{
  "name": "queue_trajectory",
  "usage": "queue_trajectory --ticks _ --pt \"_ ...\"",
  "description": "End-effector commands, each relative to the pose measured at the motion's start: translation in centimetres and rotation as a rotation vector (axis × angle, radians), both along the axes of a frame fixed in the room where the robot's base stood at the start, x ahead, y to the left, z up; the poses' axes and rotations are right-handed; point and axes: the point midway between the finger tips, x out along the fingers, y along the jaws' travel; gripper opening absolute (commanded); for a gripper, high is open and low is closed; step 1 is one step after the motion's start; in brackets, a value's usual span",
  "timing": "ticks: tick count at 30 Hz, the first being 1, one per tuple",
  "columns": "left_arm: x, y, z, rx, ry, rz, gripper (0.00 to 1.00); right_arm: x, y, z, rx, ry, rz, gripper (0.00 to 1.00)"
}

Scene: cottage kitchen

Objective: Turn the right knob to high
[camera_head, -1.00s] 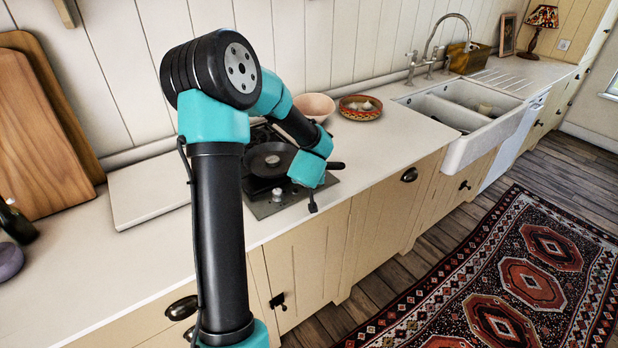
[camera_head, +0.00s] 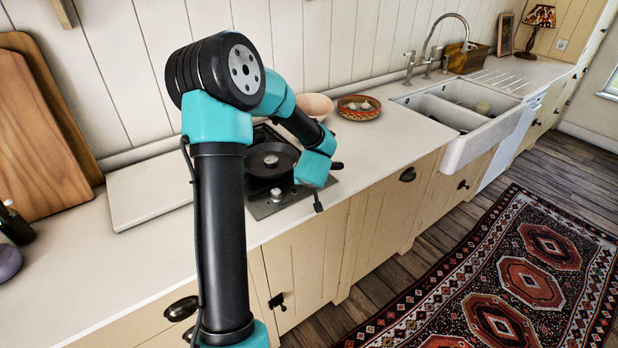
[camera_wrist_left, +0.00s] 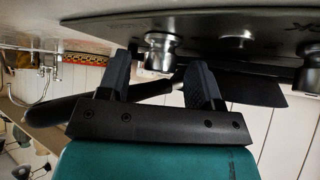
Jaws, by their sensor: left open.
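The small hob (camera_head: 262,208) is set in the counter, with a dark pan (camera_head: 268,160) on it. One silver knob (camera_head: 276,196) shows at its front left; my left arm hides the others. In the left wrist view the hob hangs upside down. The knob nearest the sink side, the right knob (camera_wrist_left: 160,48), is just past my left gripper's (camera_wrist_left: 160,76) fingertips, roughly between them. Another knob (camera_wrist_left: 235,42) is farther along. The right gripper is not in view.
The pan's handle (camera_head: 336,166) sticks out to the right, close to my left wrist. A pink bowl (camera_head: 316,106) and a patterned bowl (camera_head: 359,107) stand behind. A white board (camera_head: 150,192) lies left of the hob. Counter between hob and sink is clear.

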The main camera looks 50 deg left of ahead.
Motion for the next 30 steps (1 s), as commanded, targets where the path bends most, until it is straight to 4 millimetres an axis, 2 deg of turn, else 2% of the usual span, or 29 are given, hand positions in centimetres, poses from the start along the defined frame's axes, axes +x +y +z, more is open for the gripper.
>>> queue_trajectory --ticks 5,11,30 --pt "-0.2 -0.2 0.3 0.000 -0.001 -0.001 0.59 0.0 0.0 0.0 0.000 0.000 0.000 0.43" --pt "-1.0 -1.3 1.8 0.000 -0.003 -0.001 0.59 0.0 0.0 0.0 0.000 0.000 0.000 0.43" --pt "-5.9 -7.3 9.6 0.001 -0.004 0.000 0.59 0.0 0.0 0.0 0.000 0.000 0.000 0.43"
